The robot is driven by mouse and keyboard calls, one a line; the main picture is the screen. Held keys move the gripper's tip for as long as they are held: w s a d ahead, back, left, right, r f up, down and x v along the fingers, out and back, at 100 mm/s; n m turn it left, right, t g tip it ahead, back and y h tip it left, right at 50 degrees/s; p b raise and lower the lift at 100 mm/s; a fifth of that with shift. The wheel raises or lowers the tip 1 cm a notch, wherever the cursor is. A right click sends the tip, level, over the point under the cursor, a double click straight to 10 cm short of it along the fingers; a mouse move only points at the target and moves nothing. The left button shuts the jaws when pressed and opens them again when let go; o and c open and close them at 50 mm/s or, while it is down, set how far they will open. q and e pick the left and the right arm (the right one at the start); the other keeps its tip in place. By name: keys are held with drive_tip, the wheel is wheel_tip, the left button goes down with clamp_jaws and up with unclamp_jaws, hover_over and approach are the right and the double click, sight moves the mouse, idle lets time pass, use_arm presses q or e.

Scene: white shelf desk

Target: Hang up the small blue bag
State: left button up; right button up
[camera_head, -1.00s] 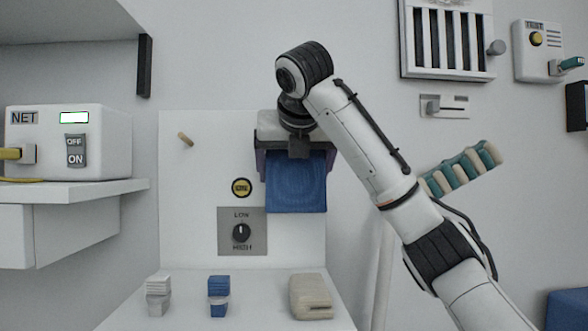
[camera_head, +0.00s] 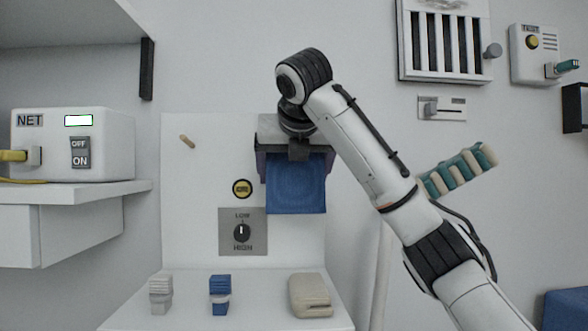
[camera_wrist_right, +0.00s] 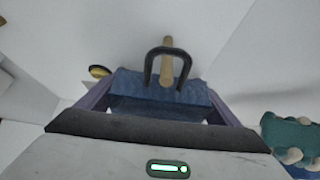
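The small blue bag (camera_head: 297,192) is at the upright white panel, below my right gripper's body. My right gripper (camera_head: 295,166) has its purple fingers on the bag's two sides, and they look closed against it. In the right wrist view the bag (camera_wrist_right: 135,93) sits between the fingers (camera_wrist_right: 160,88). Its black handle loop (camera_wrist_right: 150,62) stands up around a wooden peg (camera_wrist_right: 168,62); whether the bag's weight rests on it I cannot tell. My left gripper is not in view.
Another wooden peg (camera_head: 187,141) on the panel's left is empty. Below are a yellow button (camera_head: 242,188) and a LOW/HIGH knob (camera_head: 242,232). A grey stack (camera_head: 160,292), a blue stack (camera_head: 220,293) and a beige bag (camera_head: 310,295) stand on the ledge. A NET box (camera_head: 55,150) sits left.

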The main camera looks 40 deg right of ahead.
drive_tip(key=shift+o, duration=1.4)
drive_tip(key=shift+w+d+f, duration=0.1)
drive_tip(key=shift+w+f, duration=0.15)
drive_tip(key=shift+f, duration=0.1)
drive_tip(key=shift+s+r, duration=0.1)
drive_tip(key=shift+s+a+r, duration=0.25)
drive_tip(key=shift+s+r, duration=0.3)
drive_tip(key=v, duration=0.9)
drive_tip(key=shift+a+b, duration=0.3)
drive_tip(key=shift+a, duration=0.15)
drive_tip(key=shift+w, duration=0.1)
